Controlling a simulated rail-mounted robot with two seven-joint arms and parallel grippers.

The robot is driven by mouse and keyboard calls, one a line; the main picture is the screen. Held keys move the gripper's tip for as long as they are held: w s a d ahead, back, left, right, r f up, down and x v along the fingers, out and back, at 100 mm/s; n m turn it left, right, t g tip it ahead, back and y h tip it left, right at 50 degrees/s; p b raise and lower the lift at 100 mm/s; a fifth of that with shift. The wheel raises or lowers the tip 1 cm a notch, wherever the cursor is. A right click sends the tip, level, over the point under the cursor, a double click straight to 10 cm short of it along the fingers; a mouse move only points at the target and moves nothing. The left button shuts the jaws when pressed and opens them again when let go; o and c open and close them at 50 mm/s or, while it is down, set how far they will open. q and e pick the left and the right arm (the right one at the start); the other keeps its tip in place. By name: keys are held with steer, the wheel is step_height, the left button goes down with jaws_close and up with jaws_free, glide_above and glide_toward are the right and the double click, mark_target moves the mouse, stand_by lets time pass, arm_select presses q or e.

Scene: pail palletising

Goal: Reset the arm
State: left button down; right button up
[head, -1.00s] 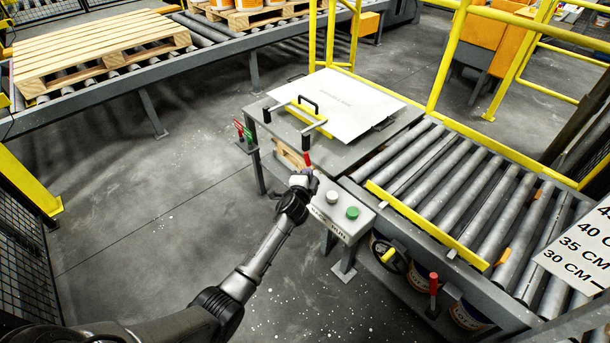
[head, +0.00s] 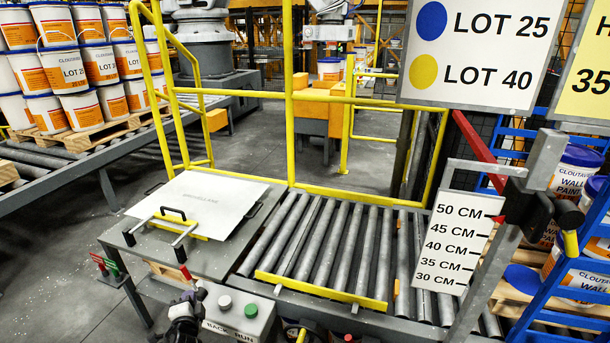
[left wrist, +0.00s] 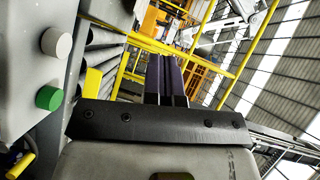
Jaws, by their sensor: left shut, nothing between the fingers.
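My left gripper (head: 186,306) shows at the bottom of the head view, just left of the control box (head: 238,318) marked BACK and RUN. In the left wrist view its dark fingers (left wrist: 166,80) lie together, shut with nothing between them. The box carries a white button (head: 224,302) and a green button (head: 251,310); both also show at the left of the left wrist view. The gripper is apart from the buttons. My right gripper is in neither view.
A roller conveyor (head: 330,240) with a yellow bar (head: 320,292) runs behind the box. A white sheet (head: 195,204) lies on the table beside it. Stacked pails (head: 75,75) stand at the back left. A height scale board (head: 455,243) and blue rack (head: 585,270) stand at right.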

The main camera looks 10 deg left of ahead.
arm_select(q)
steer(key=s+d+r+n+g+h, duration=0.3)
steer(key=s+d+n, duration=0.2)
steer(key=s+d, duration=0.3)
steer(key=s+d+r+n+g+h, duration=0.25)
steer(key=s+d+n, duration=0.25)
steer(key=s+d, duration=0.35)
steer(key=s+d+f+m+g+h+p, duration=0.1)
steer(key=s+d+f+g, duration=0.15)
steer(key=s, duration=0.65)
steer(key=s+d+f+g+h, duration=0.15)
steer(key=s+f, duration=0.25)
steer(key=s, duration=0.4)
steer(key=s+d+f+m+g+p, duration=0.1)
steer(key=s+d+f+g, duration=0.15)
steer(key=s, duration=0.65)
step_height(320, 180, up, 38)
steer(key=w+t+p, duration=0.1)
steer(key=p, duration=3.7)
steer(key=shift+d+f, duration=0.2)
steer(key=shift+d, duration=0.25)
steer(key=shift+w, duration=0.1)
